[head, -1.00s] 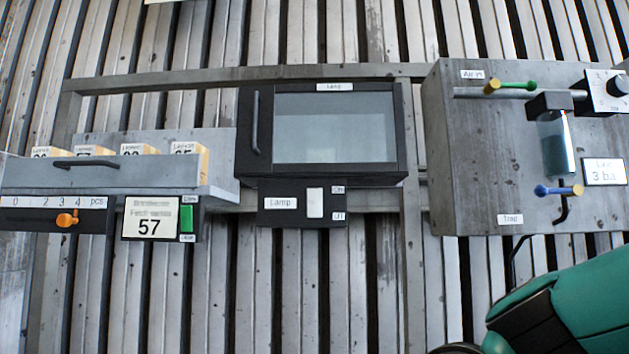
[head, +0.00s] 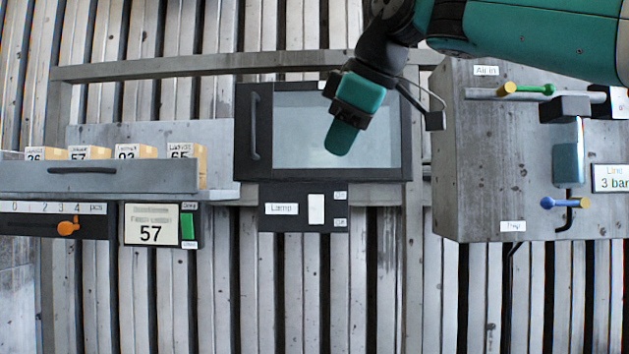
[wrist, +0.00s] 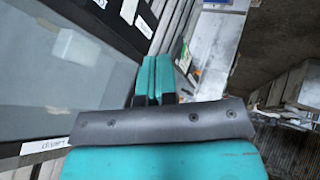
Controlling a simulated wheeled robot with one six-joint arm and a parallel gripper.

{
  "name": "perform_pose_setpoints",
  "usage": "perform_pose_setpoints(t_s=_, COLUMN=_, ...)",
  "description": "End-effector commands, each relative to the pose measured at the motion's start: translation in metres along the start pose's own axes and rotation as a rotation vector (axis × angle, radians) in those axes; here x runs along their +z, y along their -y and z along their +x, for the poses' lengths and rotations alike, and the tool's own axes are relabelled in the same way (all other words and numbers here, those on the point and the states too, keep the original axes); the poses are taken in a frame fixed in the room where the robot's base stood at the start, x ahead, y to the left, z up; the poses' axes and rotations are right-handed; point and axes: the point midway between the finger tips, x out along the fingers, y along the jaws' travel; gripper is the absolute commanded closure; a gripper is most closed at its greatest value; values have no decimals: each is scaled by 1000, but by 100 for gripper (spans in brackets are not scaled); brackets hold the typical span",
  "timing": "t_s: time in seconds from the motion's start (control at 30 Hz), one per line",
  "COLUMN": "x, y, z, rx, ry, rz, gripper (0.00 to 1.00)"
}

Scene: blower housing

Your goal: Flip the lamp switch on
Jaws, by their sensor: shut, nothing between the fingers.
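The lamp switch is a white rocker (head: 316,209) on a black plate (head: 270,219) labelled "Lamp", below the dark-framed window cabinet. Small labels sit at the rocker's upper and lower right; they are too blurred to read surely. Whether the rocker is tipped up or down I cannot tell. My gripper (head: 339,140) is shut and empty, in front of the cabinet's glass, above and slightly right of the rocker in the head view. In the wrist view its two teal fingers (wrist: 152,78) lie together, and a white rocker (wrist: 147,24) shows beyond them near the top.
The cabinet (head: 390,172) has a dark handle (head: 255,126) at its left. A grey box (head: 480,190) with valves and a gauge stands at right.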

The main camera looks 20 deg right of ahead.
Motion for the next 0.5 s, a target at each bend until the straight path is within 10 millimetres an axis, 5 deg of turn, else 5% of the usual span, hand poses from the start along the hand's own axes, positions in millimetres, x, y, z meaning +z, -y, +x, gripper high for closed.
perform_pose_setpoints(t_s=0.33, x=0, y=0, z=3, rx=0, ry=-1, rz=1, gripper=100)
perform_pose_setpoints(t_s=0.5, x=1, y=2, z=22, rx=-3, ry=-1, rz=0, gripper=100)
